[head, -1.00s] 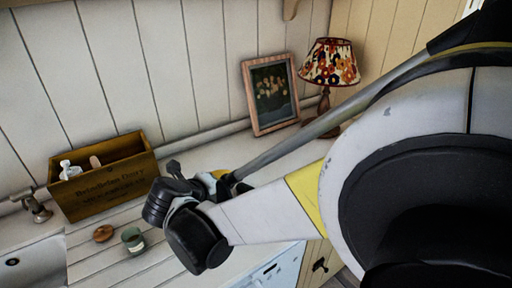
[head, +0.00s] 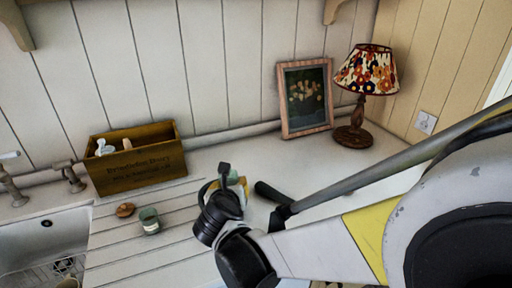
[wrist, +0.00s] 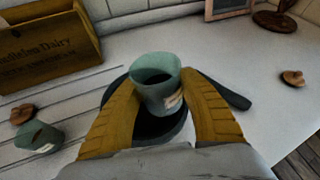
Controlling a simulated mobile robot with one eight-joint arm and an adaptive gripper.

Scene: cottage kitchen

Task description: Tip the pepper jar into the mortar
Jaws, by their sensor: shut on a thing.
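My gripper (wrist: 160,112) has yellow fingers shut on a green jar (wrist: 154,68) with a pale label. The jar is open and nearly upright, with dark contents inside. It is held above a dark round vessel (wrist: 112,97), which is mostly hidden by the jar and fingers. A dark handle-like bar (wrist: 232,94) sticks out on its right; I cannot tell whether this is the mortar with a pestle or a pan. In the head view my gripper (head: 228,192) largely hides the jar, and the dark bar (head: 270,192) shows beside it.
A second green jar (head: 149,221) and a wooden lid (head: 125,210) stand left on the counter, before a wooden box (head: 137,165). Another wooden lid (wrist: 292,78) lies at right. A framed picture (head: 305,98) and lamp (head: 365,95) stand behind. A sink (head: 45,235) is at far left.

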